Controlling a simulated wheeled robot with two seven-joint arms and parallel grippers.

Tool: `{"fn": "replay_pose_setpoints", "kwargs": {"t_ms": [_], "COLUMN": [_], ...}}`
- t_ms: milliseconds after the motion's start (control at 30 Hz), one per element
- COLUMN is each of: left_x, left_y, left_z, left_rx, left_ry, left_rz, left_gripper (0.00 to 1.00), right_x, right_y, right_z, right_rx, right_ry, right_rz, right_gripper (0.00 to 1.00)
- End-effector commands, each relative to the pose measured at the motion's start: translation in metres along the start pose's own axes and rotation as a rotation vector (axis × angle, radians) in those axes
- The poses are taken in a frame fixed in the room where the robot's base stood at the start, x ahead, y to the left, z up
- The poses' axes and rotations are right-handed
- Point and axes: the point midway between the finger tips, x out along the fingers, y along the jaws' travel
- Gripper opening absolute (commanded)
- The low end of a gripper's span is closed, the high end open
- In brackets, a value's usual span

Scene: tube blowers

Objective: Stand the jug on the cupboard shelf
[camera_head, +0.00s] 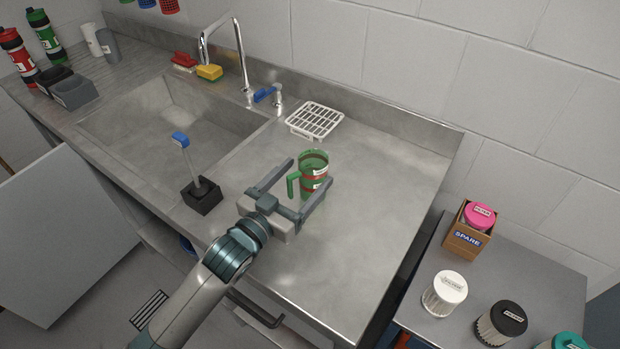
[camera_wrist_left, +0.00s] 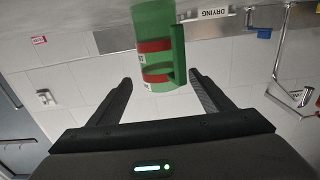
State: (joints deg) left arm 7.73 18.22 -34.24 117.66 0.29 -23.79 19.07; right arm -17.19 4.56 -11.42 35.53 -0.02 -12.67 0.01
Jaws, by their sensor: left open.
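The green jug (camera_head: 314,174) with red bands and a handle on its left side stands upright on the steel counter (camera_head: 370,215), right of the sink. My left gripper (camera_head: 303,185) is open, with one finger on each side of the jug. In the left wrist view the jug (camera_wrist_left: 156,48) appears upside down, ahead of the open left gripper (camera_wrist_left: 160,85) and between the lines of its fingers. I cannot tell whether either finger touches it. The cupboard shelf cannot be made out clearly, and my right gripper is not in view.
A white drying rack (camera_head: 315,120) lies behind the jug. A brush in a black holder (camera_head: 202,195) stands left of my gripper by the sink (camera_head: 165,120). A lower table at right holds a SPARE box (camera_head: 466,240) and several filters. The counter right of the jug is clear.

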Motion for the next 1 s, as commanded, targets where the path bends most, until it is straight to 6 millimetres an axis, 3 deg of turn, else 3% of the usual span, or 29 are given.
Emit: {"fn": "replay_pose_setpoints", "kwargs": {"t_ms": [300,833,867,1000], "left_x": [0.036,0.040,0.040,0.040], "left_y": [-0.004,-0.004,-0.004,-0.004], "left_z": [-0.004,-0.002,-0.002,-0.002], "left_rx": [-0.001,-0.001,-0.001,-0.001], "left_ry": [0.000,0.000,0.000,0.000], "left_rz": [0.001,0.001,0.001,0.001], "left_gripper": [0.73,0.73,0.71,0.37], "right_x": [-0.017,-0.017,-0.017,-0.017], "right_y": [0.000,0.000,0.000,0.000], "right_z": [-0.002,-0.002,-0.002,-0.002], "right_rx": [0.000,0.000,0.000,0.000], "right_ry": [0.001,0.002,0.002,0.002], "right_rz": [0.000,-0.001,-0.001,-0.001], "right_gripper": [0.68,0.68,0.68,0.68]}}
